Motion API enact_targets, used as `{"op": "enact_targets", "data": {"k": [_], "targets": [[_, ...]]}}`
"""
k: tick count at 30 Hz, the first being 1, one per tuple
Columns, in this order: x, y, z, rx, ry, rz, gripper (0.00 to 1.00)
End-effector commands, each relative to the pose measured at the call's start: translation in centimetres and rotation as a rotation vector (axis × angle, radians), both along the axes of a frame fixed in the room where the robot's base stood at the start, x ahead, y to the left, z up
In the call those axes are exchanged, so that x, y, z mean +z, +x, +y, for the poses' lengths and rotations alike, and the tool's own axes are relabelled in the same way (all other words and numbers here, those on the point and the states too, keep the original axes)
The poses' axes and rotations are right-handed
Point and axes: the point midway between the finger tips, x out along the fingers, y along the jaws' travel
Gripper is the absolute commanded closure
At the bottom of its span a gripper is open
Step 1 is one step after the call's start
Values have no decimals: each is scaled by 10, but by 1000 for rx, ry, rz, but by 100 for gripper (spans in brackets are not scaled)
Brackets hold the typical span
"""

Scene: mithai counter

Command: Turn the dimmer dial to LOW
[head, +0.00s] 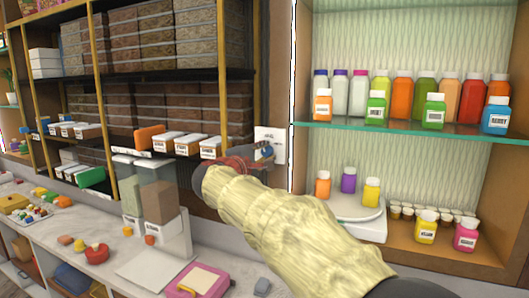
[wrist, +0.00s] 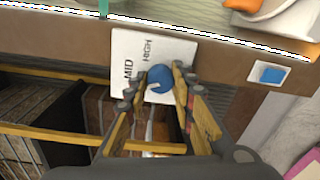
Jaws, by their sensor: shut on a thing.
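The blue dimmer dial (wrist: 160,76) sits on a white plate (wrist: 135,50) in the wrist view. The words MID and HIGH show on the plate; no LOW label is visible. A small pale mark shows on the dial, but I cannot tell which setting it points to. My gripper (wrist: 159,84) has one finger on each side of the dial and is shut on it. In the head view the plate (head: 270,134) is on the post between the two shelf units, with the dial (head: 267,152) partly behind my gripper (head: 258,155).
A glass shelf (head: 400,130) with several colored bottles stands to the right. Below it are a white scale (head: 358,222) and small jars. Shelves with boxes fill the left. The counter (head: 105,240) below holds sweets, a pink box (head: 200,282) and blocks. A blue-fronted switch (wrist: 269,74) is beside the plate.

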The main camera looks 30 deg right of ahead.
Motion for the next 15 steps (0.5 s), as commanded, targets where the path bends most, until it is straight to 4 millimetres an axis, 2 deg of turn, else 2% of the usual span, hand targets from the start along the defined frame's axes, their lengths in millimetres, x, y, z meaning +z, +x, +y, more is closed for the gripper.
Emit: {"op": "enact_targets", "data": {"k": [15], "targets": [[-1,1,1,1,-280,364,100]]}}
